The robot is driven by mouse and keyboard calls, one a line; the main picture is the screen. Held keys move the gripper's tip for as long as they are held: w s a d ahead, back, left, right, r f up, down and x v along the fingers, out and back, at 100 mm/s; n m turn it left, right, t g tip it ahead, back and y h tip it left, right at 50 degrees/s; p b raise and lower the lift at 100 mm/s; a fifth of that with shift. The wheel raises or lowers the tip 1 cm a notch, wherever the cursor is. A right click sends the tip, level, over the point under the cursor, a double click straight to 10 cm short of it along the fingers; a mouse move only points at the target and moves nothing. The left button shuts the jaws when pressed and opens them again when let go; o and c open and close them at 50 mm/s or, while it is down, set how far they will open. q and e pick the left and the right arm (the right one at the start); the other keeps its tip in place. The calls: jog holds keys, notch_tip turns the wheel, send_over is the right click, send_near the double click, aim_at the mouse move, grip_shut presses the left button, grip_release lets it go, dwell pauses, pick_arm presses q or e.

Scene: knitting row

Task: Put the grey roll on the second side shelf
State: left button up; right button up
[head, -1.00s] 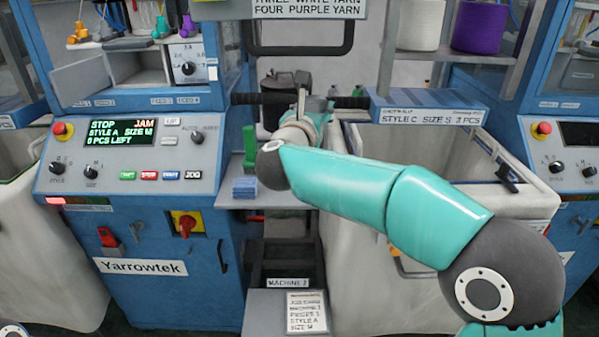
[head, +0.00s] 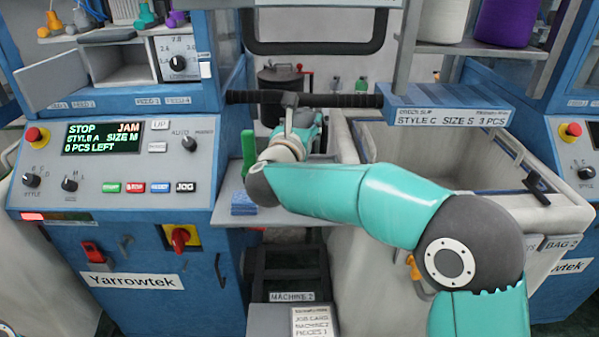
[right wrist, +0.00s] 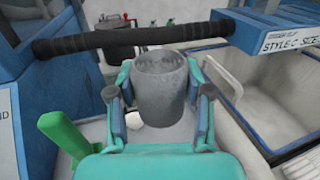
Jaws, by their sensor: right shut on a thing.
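The grey roll (right wrist: 160,100) is a hollow, roughly upright grey cylinder in the right wrist view. My right gripper (right wrist: 158,92) is shut on it, with a finger pad on either side. In the head view my right gripper (head: 306,124) reaches away between the two machines, just below a black bar, and the roll is hard to make out there. A grey side shelf (head: 226,236) juts out beside the left machine, left of my right arm, with a blue stack on it. I cannot tell which shelf is the second one. My left gripper is not in view.
The black bar (head: 335,99) crosses close beyond the gripper. A green upright piece (head: 249,153) and the blue stack (head: 243,207) are left of my wrist. An open pale bin (head: 452,172) is at right, under a blue ledge (head: 447,106). White yarn (head: 446,18) stands above.

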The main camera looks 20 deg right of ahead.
jog(key=f, duration=1.2)
jog(key=shift+s+d+f, duration=0.15)
jog(key=shift+d+f, duration=0.05)
jog(key=shift+f, duration=0.1)
jog(key=o, duration=0.9)
